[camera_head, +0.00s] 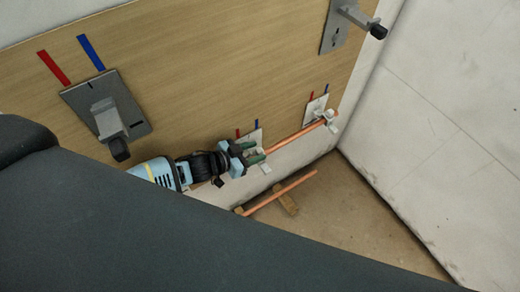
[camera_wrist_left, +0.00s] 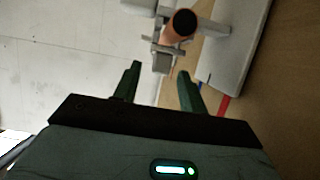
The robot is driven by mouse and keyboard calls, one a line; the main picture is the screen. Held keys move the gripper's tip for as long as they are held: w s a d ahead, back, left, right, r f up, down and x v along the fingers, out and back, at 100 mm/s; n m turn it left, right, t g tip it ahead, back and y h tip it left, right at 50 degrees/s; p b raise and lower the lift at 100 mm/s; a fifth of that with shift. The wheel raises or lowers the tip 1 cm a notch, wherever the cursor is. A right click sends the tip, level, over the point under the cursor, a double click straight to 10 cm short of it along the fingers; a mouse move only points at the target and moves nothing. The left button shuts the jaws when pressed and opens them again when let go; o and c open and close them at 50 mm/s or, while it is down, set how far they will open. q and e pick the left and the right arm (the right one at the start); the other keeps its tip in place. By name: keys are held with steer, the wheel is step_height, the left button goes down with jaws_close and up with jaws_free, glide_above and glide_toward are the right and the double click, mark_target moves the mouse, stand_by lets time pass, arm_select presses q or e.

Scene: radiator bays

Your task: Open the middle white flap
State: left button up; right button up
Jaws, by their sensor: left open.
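A white plate with a clip (camera_head: 254,137), the likely middle one, sits low on the wooden board. A small white flap piece (camera_head: 265,168) hangs below it. My left gripper (camera_head: 260,152) is open and empty, with its green fingertips right in front of this clip. In the left wrist view, the open fingers (camera_wrist_left: 158,86) point at a pale flap-like piece (camera_wrist_left: 162,60), which seems just beyond the tips. A copper pipe (camera_head: 294,134) runs through the clip area; its round end (camera_wrist_left: 184,22) faces the wrist camera. Contact cannot be told. My right gripper is not in view.
Another white plate with a clip (camera_head: 316,110) holds the pipe's right end. Grey brackets stick out at upper left (camera_head: 108,118) and upper right (camera_head: 352,20). A second copper pipe (camera_head: 282,193) lies on wooden blocks on the floor. A white wall (camera_head: 440,120) closes the right side.

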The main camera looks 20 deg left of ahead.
arm_select(q)
steer(key=shift+x, duration=1.3)
steer(key=shift+c, duration=0.4)
jaws_close()
